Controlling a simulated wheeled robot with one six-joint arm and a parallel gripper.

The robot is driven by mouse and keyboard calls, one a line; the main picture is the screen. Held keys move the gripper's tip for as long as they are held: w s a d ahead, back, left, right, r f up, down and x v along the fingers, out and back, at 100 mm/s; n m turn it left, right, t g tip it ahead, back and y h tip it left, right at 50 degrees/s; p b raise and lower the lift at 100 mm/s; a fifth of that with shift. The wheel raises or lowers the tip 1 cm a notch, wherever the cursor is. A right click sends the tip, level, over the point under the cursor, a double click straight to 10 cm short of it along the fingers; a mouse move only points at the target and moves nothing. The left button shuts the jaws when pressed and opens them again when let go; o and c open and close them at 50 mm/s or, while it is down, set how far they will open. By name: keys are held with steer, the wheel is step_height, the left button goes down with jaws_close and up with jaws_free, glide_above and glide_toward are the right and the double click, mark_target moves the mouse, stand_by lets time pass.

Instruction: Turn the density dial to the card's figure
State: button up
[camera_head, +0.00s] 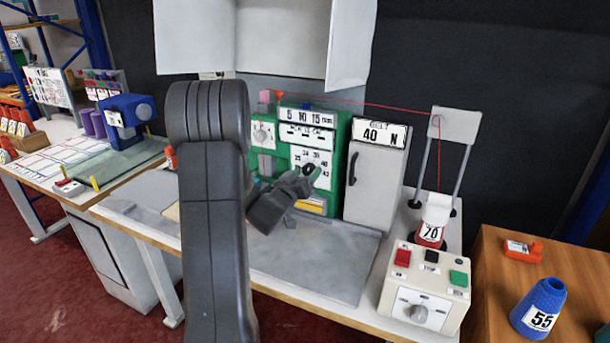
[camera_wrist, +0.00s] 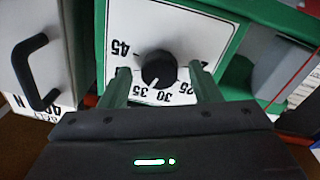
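The density dial, a black knob (camera_wrist: 158,70) on a white plate (camera_wrist: 190,33), shows in the wrist view on a green machine (camera_head: 338,130). Figures 45, 35, 30 and 25 are readable around it; another is hidden by a finger. The knob's white mark points between 35 and 30. My gripper (camera_wrist: 161,85) is open, with a finger on each side of the knob and a gap on both sides. In the head view my gripper (camera_head: 308,170) is at the dial plate. I cannot tell which label is the card; one sign (camera_head: 380,133) reads "BELT 40 N".
A grey cabinet with a black handle (camera_head: 352,168) stands right of the machine. A blue cone marked 55 (camera_head: 539,308) stands on a wooden table.

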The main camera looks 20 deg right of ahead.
steer(key=b+v, duration=0.1)
steer(key=v, duration=1.2)
steer(key=shift+s+a, duration=0.2)
steer(key=shift+a, duration=0.15)
steer(key=p+x, duration=0.1)
steer(key=x, duration=1.3)
steer(key=shift+s, duration=0.1)
